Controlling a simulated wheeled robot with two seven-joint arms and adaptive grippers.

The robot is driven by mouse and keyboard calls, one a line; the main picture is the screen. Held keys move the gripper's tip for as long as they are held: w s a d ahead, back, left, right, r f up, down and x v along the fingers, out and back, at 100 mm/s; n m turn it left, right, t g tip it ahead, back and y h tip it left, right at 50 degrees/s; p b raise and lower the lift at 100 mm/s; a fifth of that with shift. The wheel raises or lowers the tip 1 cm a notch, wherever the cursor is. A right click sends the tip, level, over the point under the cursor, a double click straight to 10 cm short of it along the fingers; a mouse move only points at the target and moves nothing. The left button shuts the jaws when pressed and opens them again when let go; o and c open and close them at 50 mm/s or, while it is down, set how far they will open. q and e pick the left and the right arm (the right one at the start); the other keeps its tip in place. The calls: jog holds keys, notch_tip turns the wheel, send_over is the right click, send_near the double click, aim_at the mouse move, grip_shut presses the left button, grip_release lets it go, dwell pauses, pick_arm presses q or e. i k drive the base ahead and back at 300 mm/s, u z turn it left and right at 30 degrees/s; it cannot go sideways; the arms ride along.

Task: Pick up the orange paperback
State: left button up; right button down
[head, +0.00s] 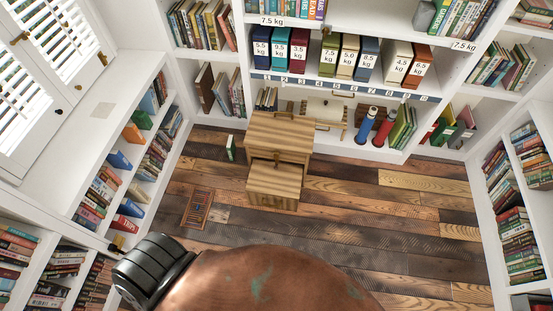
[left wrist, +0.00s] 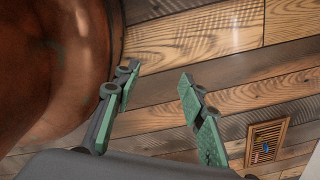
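An orange paperback (head: 132,133) stands in the white bookcase along the left wall in the head view, between a green book (head: 141,118) and a blue book (head: 120,160). In the left wrist view my left gripper (left wrist: 160,92) is open and empty, its two green-padded fingers apart above the plank floor. No book shows between or near its fingers. The orange paperback is not in the left wrist view. I cannot make out the left gripper's fingers in the head view. My right gripper is in neither view.
A wooden drawer cabinet (head: 279,135) with its lower drawer pulled out stands mid-room. A green book (head: 231,148) stands on the floor beside it. A floor vent (head: 197,208) lies left of it. Shelves line the walls; the plank floor (head: 400,225) at right is clear.

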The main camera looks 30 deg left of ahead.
aim_at(131, 134)
jog(key=u, duration=2.4)
